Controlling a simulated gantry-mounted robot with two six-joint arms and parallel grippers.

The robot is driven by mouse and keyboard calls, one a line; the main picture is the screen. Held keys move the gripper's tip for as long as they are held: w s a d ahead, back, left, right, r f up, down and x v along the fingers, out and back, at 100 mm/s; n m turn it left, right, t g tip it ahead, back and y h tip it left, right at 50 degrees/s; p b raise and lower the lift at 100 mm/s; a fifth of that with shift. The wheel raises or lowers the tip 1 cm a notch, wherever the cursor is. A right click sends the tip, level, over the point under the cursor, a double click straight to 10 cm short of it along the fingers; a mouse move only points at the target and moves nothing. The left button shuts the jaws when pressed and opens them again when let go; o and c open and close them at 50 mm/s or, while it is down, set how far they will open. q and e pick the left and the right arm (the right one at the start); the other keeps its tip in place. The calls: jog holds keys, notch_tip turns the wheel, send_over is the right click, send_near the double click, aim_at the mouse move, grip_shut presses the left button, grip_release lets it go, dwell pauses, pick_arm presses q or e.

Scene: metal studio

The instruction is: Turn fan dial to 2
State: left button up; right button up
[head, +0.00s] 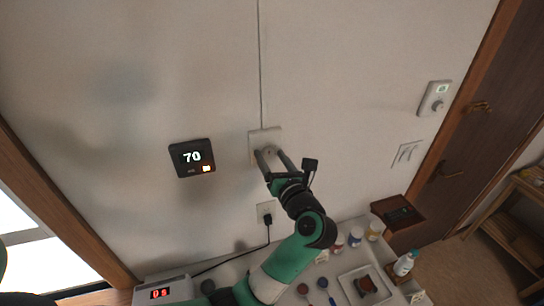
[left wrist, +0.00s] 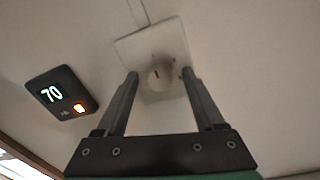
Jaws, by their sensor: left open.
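A white wall plate (head: 258,136) with a round dial is at the middle of the wall; it also shows in the left wrist view (left wrist: 135,45). The pale round dial (left wrist: 160,75) has a small reddish mark, about upright in that view. My left gripper (head: 268,152) points at the plate, and its fingers largely hide the dial in the head view. In the left wrist view the left gripper (left wrist: 160,73) is open, with one finger on each side of the dial and gaps between. I cannot tell how far the tips are from the plate. No numbers on the dial are readable.
A black thermostat (head: 192,158) reading 70 is left of the plate. Another wall control (head: 435,98) with a knob and small display is at the right, above switches (head: 406,153). Below are an outlet (head: 266,211) with a plugged cord and a cluttered table with a white tray (head: 352,277).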

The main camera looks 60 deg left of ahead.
pick_arm(q)
grip_shut()
dwell(0.4)
